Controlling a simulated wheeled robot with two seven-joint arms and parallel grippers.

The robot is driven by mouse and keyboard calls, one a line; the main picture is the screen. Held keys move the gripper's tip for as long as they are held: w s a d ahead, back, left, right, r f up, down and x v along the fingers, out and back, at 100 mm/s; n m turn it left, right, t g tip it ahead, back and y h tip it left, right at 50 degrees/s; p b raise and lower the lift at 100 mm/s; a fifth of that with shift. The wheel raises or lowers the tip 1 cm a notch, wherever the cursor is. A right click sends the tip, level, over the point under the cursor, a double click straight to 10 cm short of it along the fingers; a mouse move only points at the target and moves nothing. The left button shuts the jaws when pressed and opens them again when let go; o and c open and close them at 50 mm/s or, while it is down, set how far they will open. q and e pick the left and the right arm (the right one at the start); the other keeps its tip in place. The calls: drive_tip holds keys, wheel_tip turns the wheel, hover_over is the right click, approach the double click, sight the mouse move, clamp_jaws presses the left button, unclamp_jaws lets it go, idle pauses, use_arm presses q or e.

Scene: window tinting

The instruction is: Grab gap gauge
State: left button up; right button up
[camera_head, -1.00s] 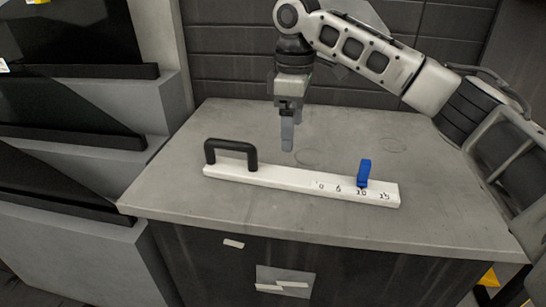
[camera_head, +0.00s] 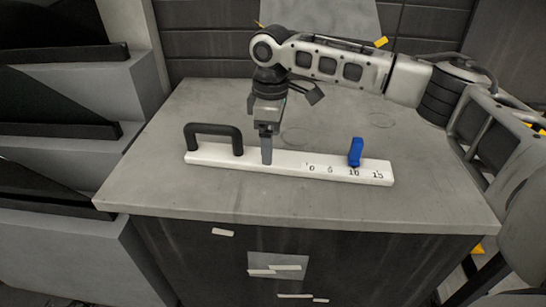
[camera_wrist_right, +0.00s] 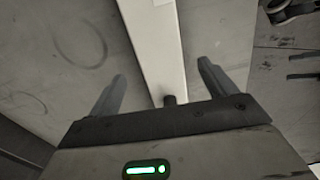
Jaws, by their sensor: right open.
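The gap gauge is a long white bar (camera_head: 305,165) lying on the grey worktop. It has a black handle (camera_head: 213,131) at its left end, a blue slider (camera_head: 355,152) near its right end, and printed marks 0, 5, 10 and 15. My right gripper (camera_head: 266,160) points down over the bar, just right of the handle. In the right wrist view its two fingers are spread apart, with the white bar (camera_wrist_right: 156,45) running between them. A small dark part, perhaps the handle, shows at the palm edge. My left gripper is out of view.
The grey worktop (camera_head: 320,205) is clear around the gauge. Grey stepped shelves (camera_head: 50,185) with dark panels stand at the left. A dark tiled wall (camera_head: 205,45) closes off the back.

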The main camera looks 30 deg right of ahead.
wheel_tip(320, 180, down, 4)
drive_tip(key=shift+s+d+f, duration=0.1)
drive_tip(key=shift+s+f, duration=0.05)
drive_tip(key=c, duration=1.7)
drive_tip(key=shift+r, duration=0.3)
